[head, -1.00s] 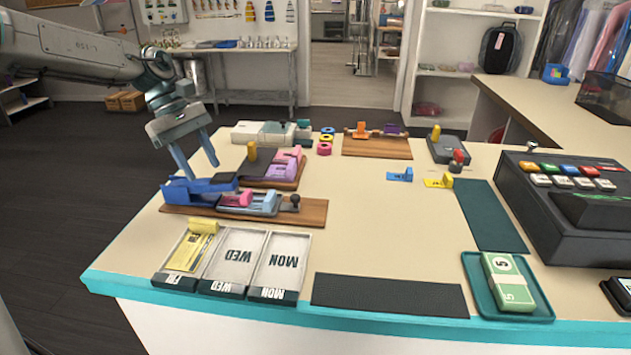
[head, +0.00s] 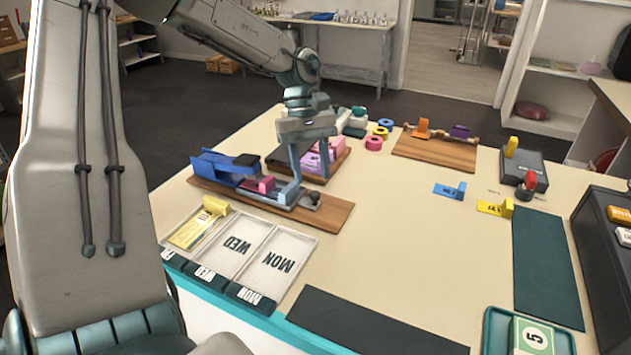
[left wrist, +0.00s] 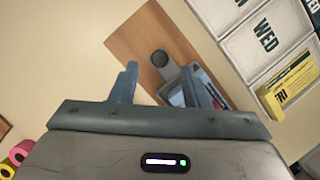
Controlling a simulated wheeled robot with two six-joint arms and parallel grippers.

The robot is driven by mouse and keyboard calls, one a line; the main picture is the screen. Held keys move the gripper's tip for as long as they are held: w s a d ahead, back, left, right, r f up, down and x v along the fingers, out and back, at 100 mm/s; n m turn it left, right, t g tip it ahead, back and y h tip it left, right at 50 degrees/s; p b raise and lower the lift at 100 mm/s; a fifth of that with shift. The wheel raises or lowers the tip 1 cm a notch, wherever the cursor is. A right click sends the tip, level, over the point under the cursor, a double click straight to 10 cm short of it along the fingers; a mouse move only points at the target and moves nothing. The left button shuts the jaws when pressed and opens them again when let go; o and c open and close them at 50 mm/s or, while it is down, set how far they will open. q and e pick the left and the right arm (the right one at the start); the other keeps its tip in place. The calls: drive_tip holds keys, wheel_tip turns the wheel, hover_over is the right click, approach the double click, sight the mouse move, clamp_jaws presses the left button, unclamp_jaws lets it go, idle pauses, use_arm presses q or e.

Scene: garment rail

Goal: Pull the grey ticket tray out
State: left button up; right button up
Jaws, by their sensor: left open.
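The grey ticket tray (head: 284,193) sits partly out of a blue housing (head: 222,164) on a wooden board (head: 330,214). A pink block (head: 260,185) and a blue piece are in it. A dark round knob (head: 314,198) is at its right end. My left gripper (head: 309,180) is open above the knob end, fingers pointing down. In the left wrist view, the knob (left wrist: 161,60) shows between and just beyond the open fingers (left wrist: 163,72); whether they touch it I cannot tell. The right finger partly hides the tray (left wrist: 181,88). My right gripper is not in view.
A second board with pink pieces (head: 312,160) stands close behind. Day-marked trays (head: 275,262) lie in front, one with a yellow ticket (head: 190,231). Tape rolls (head: 375,143) and an orange-holder board (head: 440,150) are farther back.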

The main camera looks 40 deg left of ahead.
sight(314, 193)
use_arm(q)
drive_tip(key=x, duration=0.2)
drive_tip(key=shift+d+f, duration=0.15)
drive_tip(key=shift+f, duration=0.1)
drive_tip(key=shift+s+d+f, duration=0.1)
drive_tip(key=shift+s+f, duration=0.1)
drive_tip(key=shift+f, duration=0.35)
drive_tip(key=shift+w, duration=0.1)
clamp_jaws()
